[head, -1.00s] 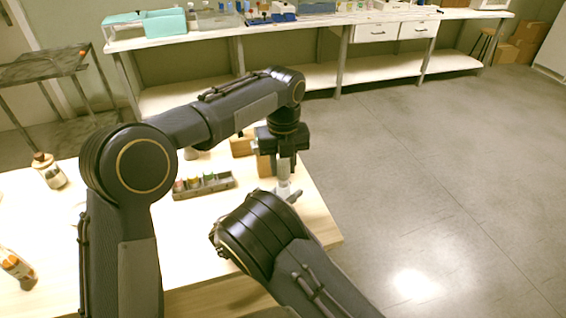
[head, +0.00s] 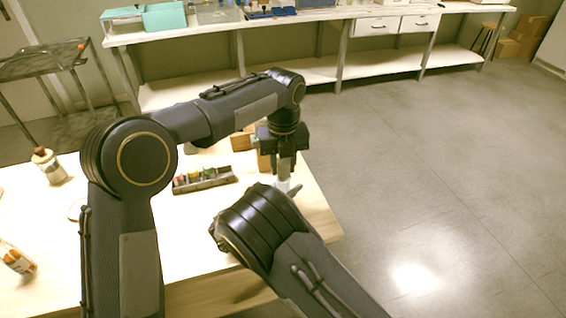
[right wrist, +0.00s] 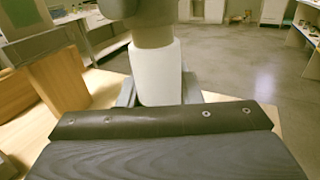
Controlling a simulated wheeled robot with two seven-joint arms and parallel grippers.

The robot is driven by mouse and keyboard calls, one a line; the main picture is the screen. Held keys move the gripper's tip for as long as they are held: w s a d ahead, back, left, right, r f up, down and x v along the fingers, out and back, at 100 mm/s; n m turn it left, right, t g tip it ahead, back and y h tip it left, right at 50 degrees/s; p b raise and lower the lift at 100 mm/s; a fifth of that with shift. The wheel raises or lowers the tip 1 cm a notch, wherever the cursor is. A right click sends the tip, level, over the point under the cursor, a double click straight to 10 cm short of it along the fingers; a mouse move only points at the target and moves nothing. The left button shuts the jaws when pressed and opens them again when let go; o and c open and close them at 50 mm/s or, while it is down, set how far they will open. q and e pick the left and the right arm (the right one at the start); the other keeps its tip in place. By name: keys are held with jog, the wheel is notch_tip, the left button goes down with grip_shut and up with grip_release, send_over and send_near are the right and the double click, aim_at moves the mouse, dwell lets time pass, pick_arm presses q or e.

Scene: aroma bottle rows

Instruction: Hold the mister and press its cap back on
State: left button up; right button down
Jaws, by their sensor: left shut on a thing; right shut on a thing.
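The mister shows as a white upright body (right wrist: 158,72) in the right wrist view, and a small pale part of it (head: 283,185) shows in the head view. My right gripper (right wrist: 158,92) is shut on it, with a grey finger on each side. A grey-brown round piece, apparently the cap (right wrist: 152,32), sits directly above the white body; I cannot tell whether it is fully seated. My left gripper (head: 284,168) points down over the mister and is shut on the cap, which is mostly hidden in the head view. My right arm hides the mister's lower part there.
A dark rack (head: 205,179) with several small coloured bottles stands left of the mister. A wooden block (head: 243,141) is behind it; wood also shows in the wrist view (right wrist: 58,80). Two bottles (head: 49,166) (head: 17,258) are at far left. The table's right edge is close.

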pick_arm(q)
jog(key=shift+f, duration=0.65)
jog(key=o, duration=1)
notch_tip(320, 180, up, 12)
pick_arm(e)
jog(key=c, duration=0.9)
grip_release()
jog(key=shift+c, duration=0.2)
